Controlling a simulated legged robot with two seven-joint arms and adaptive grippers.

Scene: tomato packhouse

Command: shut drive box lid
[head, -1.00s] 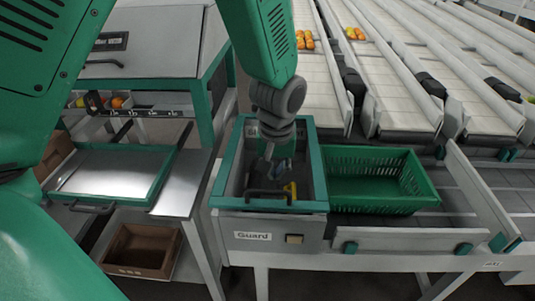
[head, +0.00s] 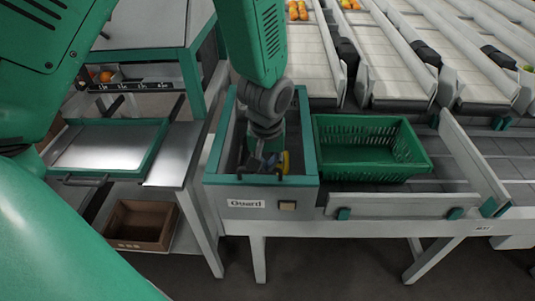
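The drive box (head: 245,204) is the grey box labelled "Guard" in the middle of the head view. A teal frame (head: 311,150) with a dark handle (head: 262,179) near its front edge lies over its top. I see into the dark inside through the frame, and cannot tell whether the lid is fully down. My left gripper (head: 263,163) points down over the front part of the frame, close behind the handle. Its fingers are small and dark, so their opening is unclear. A yellow part (head: 286,162) shows beside it. My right gripper is not in view.
A green crate (head: 425,158) stands right of the box on the conveyor bench. At left are a teal-edged tray (head: 155,173) on a metal table and a brown carton (head: 140,225) below. Sloping white lanes (head: 400,70) with a few fruits lie behind.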

